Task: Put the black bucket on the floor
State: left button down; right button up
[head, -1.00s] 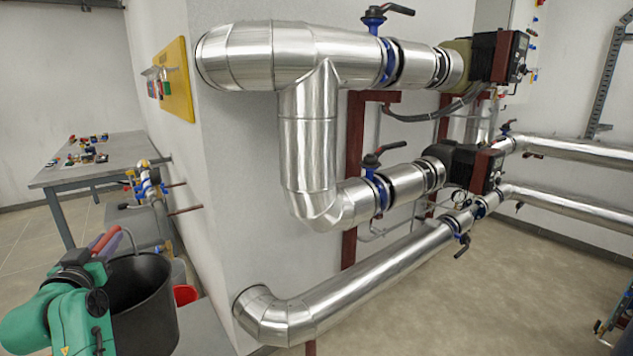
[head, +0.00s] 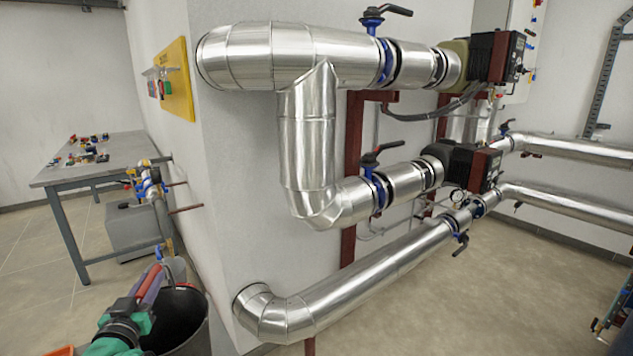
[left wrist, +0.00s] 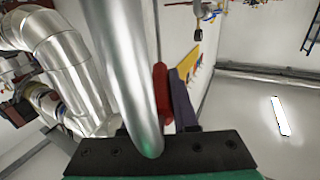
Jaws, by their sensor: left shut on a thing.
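The black bucket (head: 188,312) is at the lower left of the head view, beside the white wall's corner, with its open top facing up. Its lower part is cut off by the frame, so I cannot tell whether it touches the floor. In the left wrist view the fingers (left wrist: 172,97) stand beside a large grey metal bar, which looks like the bucket's handle (left wrist: 122,70). The grip itself is partly hidden. My right gripper is out of view.
Silver pipes (head: 350,275) run along the white wall to the right. Tiled floor (head: 40,285) is clear at left. An orange-red edge shows at the bottom left.

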aim_at(192, 351)
pick_arm(q)
jog(key=s+d+f+h, duration=0.1)
jog(key=s+d+f, duration=0.1)
jog(key=d+f, duration=0.1)
jog(key=s+d+f+m, duration=0.1)
jog(key=s+d+f, duration=0.2)
jog(key=d+f, duration=0.1)
jog(key=s+d+f+h, duration=0.1)
jog(key=s+d+f, duration=0.1)
jog(key=d+f, duration=0.1)
jog(key=shift+s+d+f+m+h, duration=0.15)
jog(key=shift+d+f+m+h, duration=0.15)
jog(key=shift+f, duration=0.15)
jog(key=s+d+f, duration=0.4)
jog(key=s+d, duration=0.5)
jog(key=s, duration=0.3)
jog(key=shift+s+f+h, duration=0.3)
jog(key=shift+f, duration=0.2)
